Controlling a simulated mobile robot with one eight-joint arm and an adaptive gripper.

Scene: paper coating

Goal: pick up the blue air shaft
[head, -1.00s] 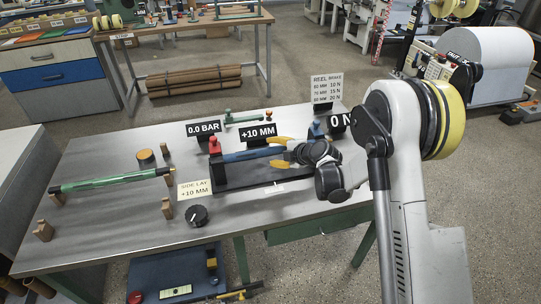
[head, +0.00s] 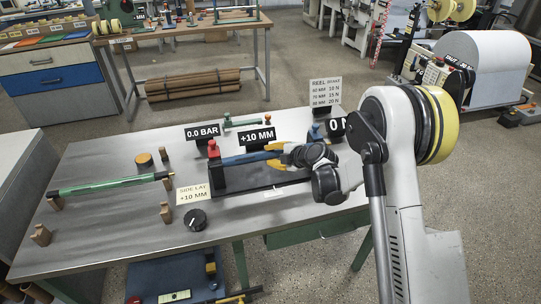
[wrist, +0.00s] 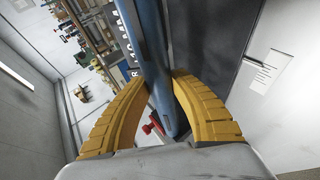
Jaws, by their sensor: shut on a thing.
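The blue air shaft (head: 243,158) lies lengthwise over the dark stand (head: 260,179) on the steel table. It also shows in the wrist view (wrist: 152,42), running between my yellow fingers. My gripper (head: 272,152) comes from the right and is shut on the shaft near its right part. In the wrist view, the fingers (wrist: 160,82) are on either side of the shaft. My gripper and wrist hide the shaft's right end in the head view. I cannot tell whether the shaft is clear of its supports.
A red-topped post (head: 213,150) stands at the stand's left end. A green roller (head: 110,184) rests on wooden supports at left. A black knob (head: 194,219) and a side lay card (head: 193,193) are in front. Display signs (head: 257,137) stand behind the shaft.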

